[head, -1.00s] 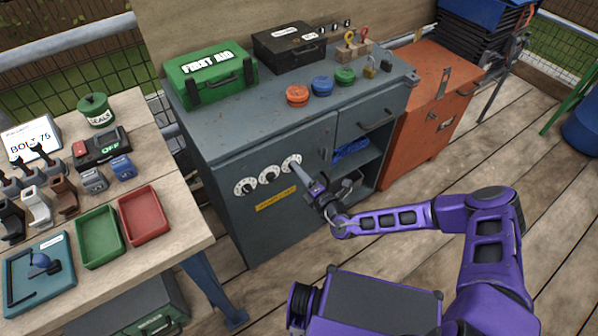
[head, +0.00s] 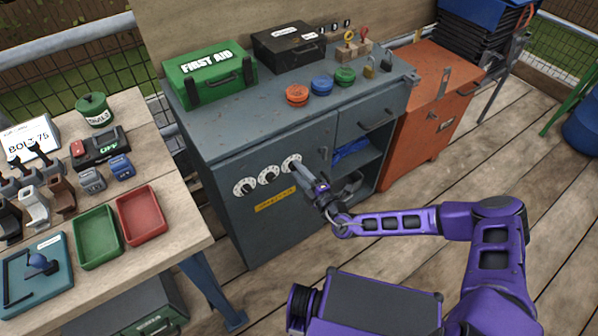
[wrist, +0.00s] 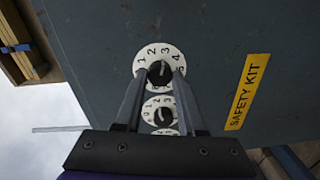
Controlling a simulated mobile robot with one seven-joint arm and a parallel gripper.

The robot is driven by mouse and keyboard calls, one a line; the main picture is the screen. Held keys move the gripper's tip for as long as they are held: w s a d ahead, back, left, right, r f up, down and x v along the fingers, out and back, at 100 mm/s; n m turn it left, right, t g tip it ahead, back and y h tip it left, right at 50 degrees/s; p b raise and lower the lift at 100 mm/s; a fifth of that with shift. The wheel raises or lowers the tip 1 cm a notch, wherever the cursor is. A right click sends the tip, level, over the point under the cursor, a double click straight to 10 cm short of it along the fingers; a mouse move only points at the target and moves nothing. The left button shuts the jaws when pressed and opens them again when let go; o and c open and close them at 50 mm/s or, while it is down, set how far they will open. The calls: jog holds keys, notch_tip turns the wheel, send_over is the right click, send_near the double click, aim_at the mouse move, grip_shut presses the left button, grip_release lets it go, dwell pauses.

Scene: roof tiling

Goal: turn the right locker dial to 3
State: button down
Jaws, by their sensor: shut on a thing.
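The right locker dial (head: 292,163) is a round white plate with black numbers on the grey locker front. It also shows in the wrist view (wrist: 150,53), with 1 to 5 readable round its upper edge and 3 near the top. My gripper (wrist: 158,73) is shut on the dial's black knob, one finger on each side. In the head view my gripper (head: 296,170) reaches the dial from the lower right. A small pale mark shows on the knob, but I cannot tell surely which number it points to.
The middle dial (head: 268,174) and left dial (head: 244,187) sit beside it in a row. A yellow SAFETY KIT label (wrist: 248,92) is below them. The locker's open shelves (head: 352,160) are to the right, and a workbench with trays (head: 143,213) stands left.

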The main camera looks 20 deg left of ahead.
jog(key=shift+s, duration=0.1)
jog(key=c, duration=0.5)
grip_release()
jog(key=shift+d, duration=0.1)
jog(key=p+v, duration=0.1)
jog(key=v, duration=1.6)
jog(key=shift+d, duration=0.1)
